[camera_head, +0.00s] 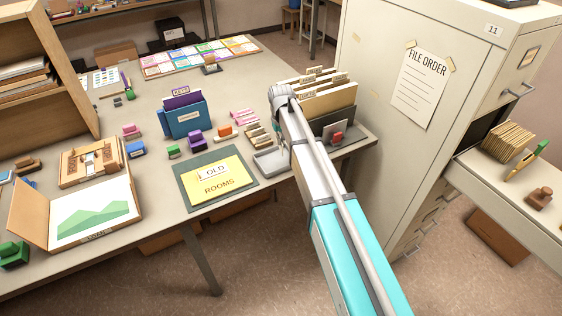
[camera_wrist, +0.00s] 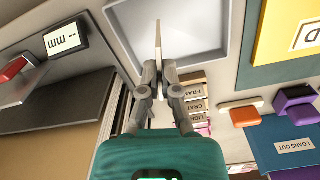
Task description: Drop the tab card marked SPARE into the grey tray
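The grey tray (camera_head: 267,163) lies on the desk beside the yellow folder, partly behind my arm in the head view. It also fills the upper middle of the wrist view (camera_wrist: 205,38). My gripper (camera_wrist: 159,66) is shut on a thin pale card (camera_wrist: 158,40), seen nearly edge-on and standing out from the fingertips over the tray. The card's marking does not show, so I cannot read SPARE on it. How high the card is above the tray floor is hard to tell. In the head view the fingers are mostly hidden by my arm.
A yellow OLD ROOMS folder (camera_head: 216,179) lies left of the tray. Labelled tan blocks (camera_wrist: 194,88) and an orange stamp (camera_wrist: 240,112) are close by. An upright card file (camera_head: 325,98) stands behind my arm. A filing cabinet (camera_head: 385,120) with an open drawer is right.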

